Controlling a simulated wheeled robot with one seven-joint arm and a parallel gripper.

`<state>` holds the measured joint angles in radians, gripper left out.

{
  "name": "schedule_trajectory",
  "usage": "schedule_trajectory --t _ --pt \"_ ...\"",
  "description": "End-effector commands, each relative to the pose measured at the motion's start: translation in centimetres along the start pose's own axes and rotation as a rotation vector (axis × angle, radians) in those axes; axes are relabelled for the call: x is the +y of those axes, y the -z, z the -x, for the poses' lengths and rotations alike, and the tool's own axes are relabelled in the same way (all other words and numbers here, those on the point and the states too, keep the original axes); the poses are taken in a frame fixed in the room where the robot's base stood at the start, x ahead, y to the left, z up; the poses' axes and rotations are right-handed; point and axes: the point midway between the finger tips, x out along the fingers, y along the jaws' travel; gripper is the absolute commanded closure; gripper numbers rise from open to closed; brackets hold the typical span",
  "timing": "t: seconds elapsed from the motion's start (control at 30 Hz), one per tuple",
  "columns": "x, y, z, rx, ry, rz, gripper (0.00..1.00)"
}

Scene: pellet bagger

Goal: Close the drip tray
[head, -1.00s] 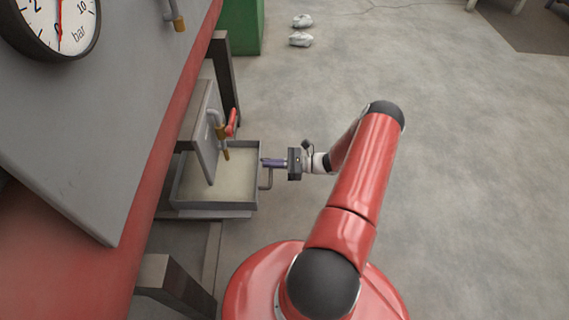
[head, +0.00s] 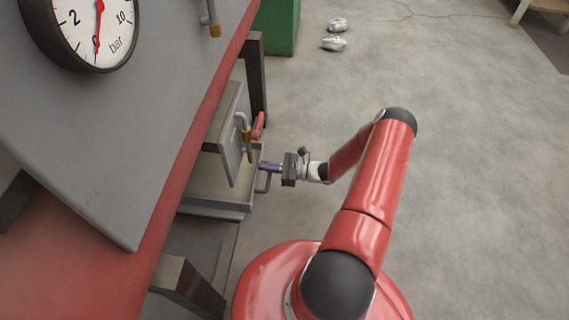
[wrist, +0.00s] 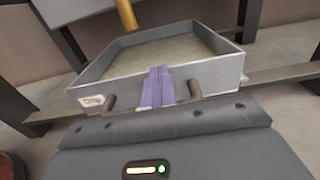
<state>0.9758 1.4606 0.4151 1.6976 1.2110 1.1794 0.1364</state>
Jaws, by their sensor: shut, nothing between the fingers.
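The drip tray (head: 202,192) is a shallow grey open box under the machine, part of it still sticking out from beneath the upright grey panel. In the wrist view the tray (wrist: 218,77) shows its front wall with a small label at the left and a bar handle (wrist: 192,92). My gripper (head: 264,167) is at the tray's front. Its purple fingers (wrist: 158,86) are shut with nothing between them, against or very close to the front wall, between the two ends of the handle. Whether they touch the wall is hard to tell.
A grey panel (head: 233,140) with a brass-tipped spout (head: 246,138) and a red lever (head: 258,126) stands over the tray. A pressure gauge (head: 92,30) is at upper left. Dark legs (head: 256,80) flank the tray. The floor (head: 470,180) at right is open.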

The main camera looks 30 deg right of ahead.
Motion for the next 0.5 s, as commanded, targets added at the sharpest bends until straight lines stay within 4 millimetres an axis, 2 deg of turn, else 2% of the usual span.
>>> schedule_trajectory --t 0.03,0.2,0.33,0.5 --pt "0.1 0.0 -1.5 -0.003 -0.004 -0.001 1.0" --pt "0.1 0.1 -5.2 -0.003 -0.002 0.0 1.0" --pt "0.0 0.0 -7.1 -0.002 -0.001 0.0 1.0" --pt "0.0 0.1 -8.4 -0.001 -0.001 0.0 1.0"
